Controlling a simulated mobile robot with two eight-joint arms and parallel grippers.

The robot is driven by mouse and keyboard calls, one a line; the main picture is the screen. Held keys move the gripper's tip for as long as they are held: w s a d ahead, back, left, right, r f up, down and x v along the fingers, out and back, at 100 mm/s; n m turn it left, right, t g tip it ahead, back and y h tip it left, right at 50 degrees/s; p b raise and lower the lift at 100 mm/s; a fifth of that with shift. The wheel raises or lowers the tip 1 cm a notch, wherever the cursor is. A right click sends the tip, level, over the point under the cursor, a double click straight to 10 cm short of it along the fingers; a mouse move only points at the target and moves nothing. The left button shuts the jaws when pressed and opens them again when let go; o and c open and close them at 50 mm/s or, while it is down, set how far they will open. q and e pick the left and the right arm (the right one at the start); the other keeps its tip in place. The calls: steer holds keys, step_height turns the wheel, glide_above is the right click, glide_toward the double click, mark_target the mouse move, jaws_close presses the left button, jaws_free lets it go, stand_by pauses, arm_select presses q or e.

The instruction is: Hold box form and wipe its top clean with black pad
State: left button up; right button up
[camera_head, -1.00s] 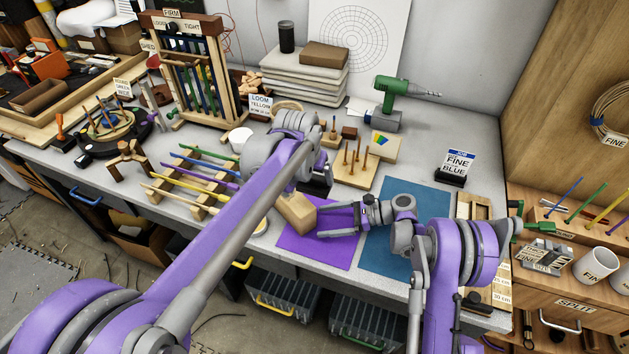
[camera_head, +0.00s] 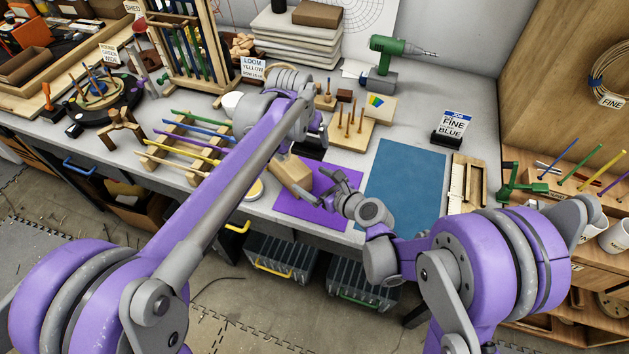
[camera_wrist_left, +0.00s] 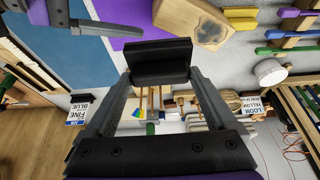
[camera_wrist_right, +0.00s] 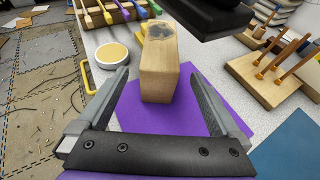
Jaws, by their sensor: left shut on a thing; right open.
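The box form (camera_head: 290,175) is a pale wooden block standing on the purple mat. In the right wrist view the box form (camera_wrist_right: 160,75) has a dark grey smudge on its top. My left gripper (camera_wrist_left: 160,74) is shut on the black pad (camera_wrist_left: 160,58), a dark block held above the bench, behind the box form and apart from it. The pad's edge also shows in the right wrist view (camera_wrist_right: 210,14). My right gripper (camera_wrist_right: 160,78) is open and empty, its fingers pointing at the box form, which stands ahead between them. In the head view my right gripper (camera_head: 335,186) is over the purple mat.
The purple mat (camera_head: 300,208) lies at the bench's front edge, beside a clear blue mat (camera_head: 405,185). A peg block (camera_head: 350,130) stands behind. A round yellow-topped tin (camera_wrist_right: 112,54) and a rack of coloured rods (camera_head: 182,140) are to the left.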

mark_target(290, 167)
steer(key=x, duration=1.1)
steer(key=shift+w+f, duration=0.2)
steer(key=shift+c, duration=0.2)
steer(key=c, duration=1.2)
steer(key=o, duration=1.2)
steer(key=shift+c, duration=0.2)
steer(key=c, duration=0.9)
